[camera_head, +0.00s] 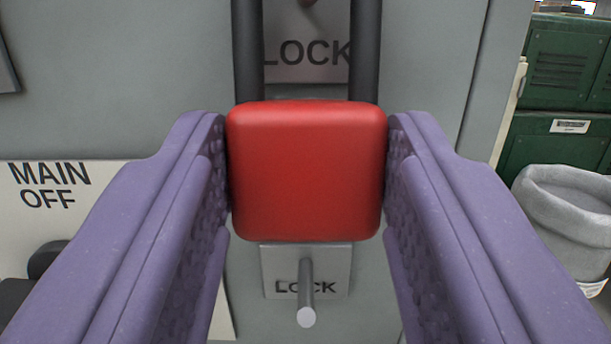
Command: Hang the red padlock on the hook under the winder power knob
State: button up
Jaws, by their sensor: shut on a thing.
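The red padlock (306,172) is in the middle of the view, its body gripped between the two purple fingers of my gripper (307,170). Its dark shackle points up, and its top runs out of the picture. Below the padlock, a metal hook or peg (307,295) sticks out toward me from a plate marked LOCK (335,270). A second LOCK plate (308,62) shows behind the shackle, with a small dark reddish part (308,3) at the top edge. The winder power knob cannot be made out for certain.
The plates are on a grey cabinet front (430,60). A MAIN OFF label (60,190) with a dark part (45,262) is at left. At right, past the cabinet edge, are green lockers (560,75) and a grey lined bin (565,215).

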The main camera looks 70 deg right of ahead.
dwell(0.3)
jog(key=o, duration=1.4)
